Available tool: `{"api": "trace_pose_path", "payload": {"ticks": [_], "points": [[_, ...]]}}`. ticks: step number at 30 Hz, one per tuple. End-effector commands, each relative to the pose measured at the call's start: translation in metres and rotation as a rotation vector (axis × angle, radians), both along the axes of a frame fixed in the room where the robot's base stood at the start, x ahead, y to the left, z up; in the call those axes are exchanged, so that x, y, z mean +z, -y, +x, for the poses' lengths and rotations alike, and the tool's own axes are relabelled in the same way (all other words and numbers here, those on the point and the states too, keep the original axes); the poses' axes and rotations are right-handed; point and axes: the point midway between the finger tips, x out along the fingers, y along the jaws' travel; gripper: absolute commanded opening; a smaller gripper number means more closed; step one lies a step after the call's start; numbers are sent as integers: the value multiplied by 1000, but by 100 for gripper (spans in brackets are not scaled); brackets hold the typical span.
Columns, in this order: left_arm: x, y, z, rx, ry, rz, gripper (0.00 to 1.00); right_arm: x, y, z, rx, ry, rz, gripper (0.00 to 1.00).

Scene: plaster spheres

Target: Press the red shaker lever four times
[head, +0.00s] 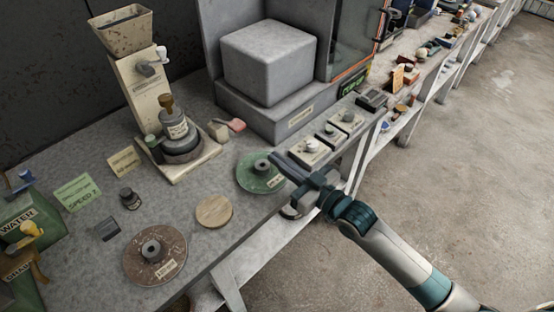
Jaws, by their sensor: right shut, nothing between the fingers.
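The red lever (236,125) is a small, faded red paddle. It sticks out to the right from a small beige block (218,131) at the right side of the machine base (190,168). The machine has a hopper (122,30) at its top and a stacked grey, dark-based vessel (177,130) at its foot. My right gripper (285,163) is shut and empty. It is near the bench's front edge, right of the green disc and apart from the lever, lower and to the right in the picture. My left gripper is not in view.
A green disc (247,182), a wooden disc (214,211) and a brown disc (149,270) lie along the bench front. A large grey block (268,62) stands behind the lever. Several small switch boxes (312,150) sit right of my gripper. Signs and green containers are at left.

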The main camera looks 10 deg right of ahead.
Motion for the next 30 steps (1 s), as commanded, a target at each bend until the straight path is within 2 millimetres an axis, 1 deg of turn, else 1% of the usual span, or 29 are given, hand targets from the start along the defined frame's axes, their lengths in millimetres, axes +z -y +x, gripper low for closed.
{"api": "trace_pose_path", "payload": {"ticks": [11,12,17,30], "points": [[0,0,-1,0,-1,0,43,0,0,0,0,0,0,0],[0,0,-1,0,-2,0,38,0,0,0,0,0,0,0],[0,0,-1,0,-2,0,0,0,0,0,0,0,0,0],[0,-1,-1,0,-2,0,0,0,0,0,0,0,0,0]]}}
